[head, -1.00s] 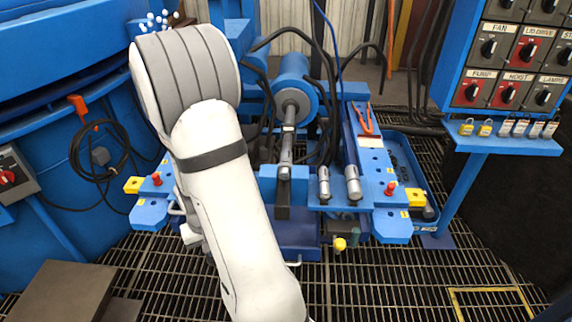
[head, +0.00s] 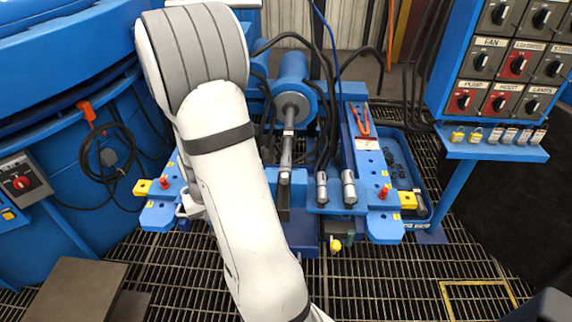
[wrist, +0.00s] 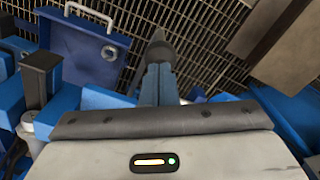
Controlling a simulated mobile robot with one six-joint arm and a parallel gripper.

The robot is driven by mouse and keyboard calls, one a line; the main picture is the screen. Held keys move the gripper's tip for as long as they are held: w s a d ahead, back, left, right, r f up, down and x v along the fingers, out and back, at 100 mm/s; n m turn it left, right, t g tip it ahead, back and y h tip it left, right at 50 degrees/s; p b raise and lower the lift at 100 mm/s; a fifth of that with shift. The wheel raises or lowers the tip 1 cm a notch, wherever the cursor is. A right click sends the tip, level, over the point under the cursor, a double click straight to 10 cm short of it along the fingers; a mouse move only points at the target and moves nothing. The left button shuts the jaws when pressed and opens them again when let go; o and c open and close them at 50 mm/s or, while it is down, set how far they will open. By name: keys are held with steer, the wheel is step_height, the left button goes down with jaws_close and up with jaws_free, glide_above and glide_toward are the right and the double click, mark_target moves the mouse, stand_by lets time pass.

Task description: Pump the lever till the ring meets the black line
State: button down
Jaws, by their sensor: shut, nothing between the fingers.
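My gripper (wrist: 159,80) shows in the wrist view as blue fingers, shut and empty. A dark tapered piece (wrist: 160,48) shows just beyond the fingers; I cannot tell whether it is a lever end. In the head view my own white arm hides the gripper. A hydraulic cylinder (head: 293,68) with a silver rod (head: 286,152) lies in the middle of the blue frame. A small pale band (head: 288,132) shows on the rod; I cannot tell whether it is the ring. I cannot make out the black line, and no lever is clearly seen.
A blue box with a silver handle (wrist: 90,17) is at the wrist view's upper left. Two silver cylinders (head: 322,188) (head: 348,188) stand right of the rod. A switch panel (head: 500,70) is at right. Grating (head: 370,275) lies open in front. Dark plates (head: 75,290) are at lower left.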

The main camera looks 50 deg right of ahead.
step_height(320, 180, down, 11)
steer(key=s+a+b, duration=0.1)
steer(key=a+b, duration=0.1)
steer(key=b, duration=0.6)
steer(key=shift+s, duration=0.35)
steer(key=shift+r, duration=0.15)
steer(key=r+p, duration=0.2)
steer(key=r, duration=0.1)
steer(key=w+d+r+p, duration=0.1)
steer(key=r+p, duration=0.2)
steer(key=r, duration=0.1)
steer(key=d+r+p, duration=0.1)
steer(key=r+p, duration=0.2)
steer(key=shift+w+r, duration=0.35)
steer(key=shift+r, duration=0.05)
steer(key=shift+f, duration=0.1)
step_height(320, 180, down, 11)
steer(key=s+a+b, duration=0.1)
steer(key=a+b, duration=0.1)
steer(key=b, duration=0.6)
steer(key=shift+s+r, duration=0.2)
steer(key=shift+s, duration=0.15)
